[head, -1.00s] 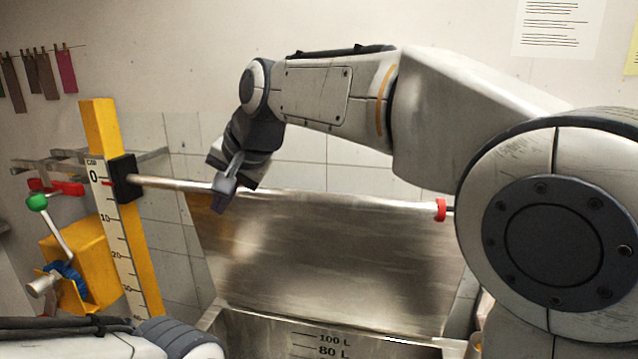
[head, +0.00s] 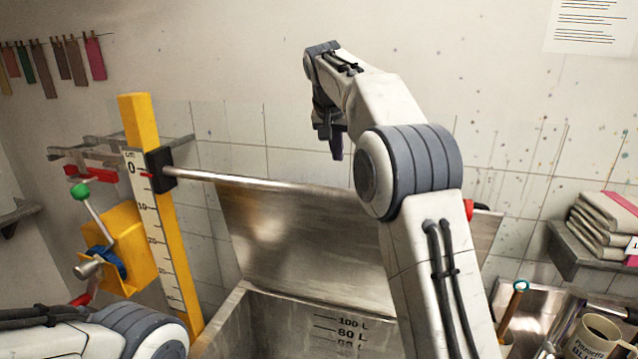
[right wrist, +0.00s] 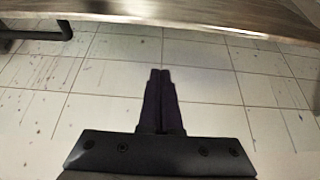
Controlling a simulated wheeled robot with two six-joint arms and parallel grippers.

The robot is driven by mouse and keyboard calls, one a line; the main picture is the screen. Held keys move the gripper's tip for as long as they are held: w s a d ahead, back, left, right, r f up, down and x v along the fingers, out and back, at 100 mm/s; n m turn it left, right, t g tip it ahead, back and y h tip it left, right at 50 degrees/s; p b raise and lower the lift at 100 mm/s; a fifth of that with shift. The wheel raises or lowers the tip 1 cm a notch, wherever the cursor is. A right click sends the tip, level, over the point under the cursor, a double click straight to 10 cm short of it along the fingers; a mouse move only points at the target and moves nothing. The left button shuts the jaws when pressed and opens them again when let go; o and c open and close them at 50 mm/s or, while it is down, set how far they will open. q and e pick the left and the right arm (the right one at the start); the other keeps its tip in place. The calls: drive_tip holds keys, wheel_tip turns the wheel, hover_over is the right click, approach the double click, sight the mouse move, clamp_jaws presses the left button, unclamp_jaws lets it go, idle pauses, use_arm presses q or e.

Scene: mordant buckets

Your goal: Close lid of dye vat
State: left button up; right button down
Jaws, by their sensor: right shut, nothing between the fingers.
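The dye vat (head: 268,307) is a steel tub with litre marks inside. Its steel lid (head: 300,235) stands open, leaning up at the back, with a round bar (head: 240,182) along its top edge. My right gripper (head: 335,156) is shut and empty, pointing down above the bar in the head view, with a gap showing between. In the right wrist view its closed fingers (right wrist: 160,72) point at wall tiles, and a steel edge (right wrist: 190,22) crosses the top. My right arm hides the right part of lid and vat. My left gripper is out of frame; only its arm shows.
A yellow post with a scale (head: 165,225) and a yellow crank box (head: 125,240) stand left of the vat. At right are a shelf of folded cloths (head: 600,225) and a mug (head: 592,338). The tiled wall is close behind the lid.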

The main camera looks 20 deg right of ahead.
drive_tip(key=shift+w+d+f+p, duration=0.15)
drive_tip(key=shift+f+p, duration=0.7)
drive_tip(key=shift+f, duration=1.35)
drive_tip(key=shift+w+a+f+p, duration=0.1)
drive_tip(key=shift+f+p, duration=0.75)
drive_tip(key=shift+f, duration=1.35)
